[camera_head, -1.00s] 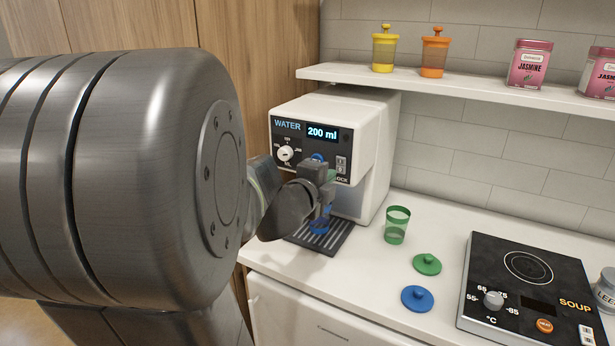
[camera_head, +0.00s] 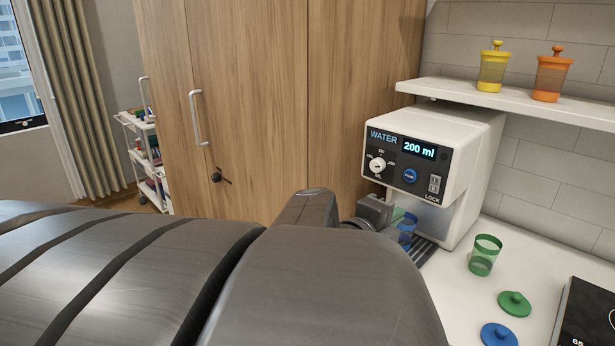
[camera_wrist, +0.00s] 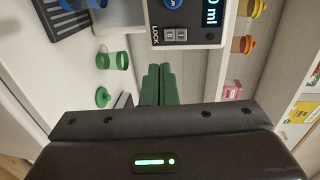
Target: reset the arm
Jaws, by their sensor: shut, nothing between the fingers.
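My gripper shows in the wrist view (camera_wrist: 159,72), with its two green fingers together and nothing between them. In the head view my gripper (camera_head: 378,211) is mostly hidden behind my arm, in front of the lower left of the white water dispenser (camera_head: 468,145). The dispenser's display reads 200 ml. A blue cup (camera_head: 406,228) stands at the dispenser's drip tray (camera_head: 424,250), partly hidden by my gripper and arm.
A green cup (camera_head: 484,255), a green lid (camera_head: 514,303) and a blue lid (camera_head: 499,335) are on the white counter (camera_head: 455,285). A shelf (camera_head: 520,100) above holds yellow (camera_head: 492,68) and orange (camera_head: 551,75) lidded cups. A wooden wardrobe (camera_head: 270,100) stands left of the dispenser.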

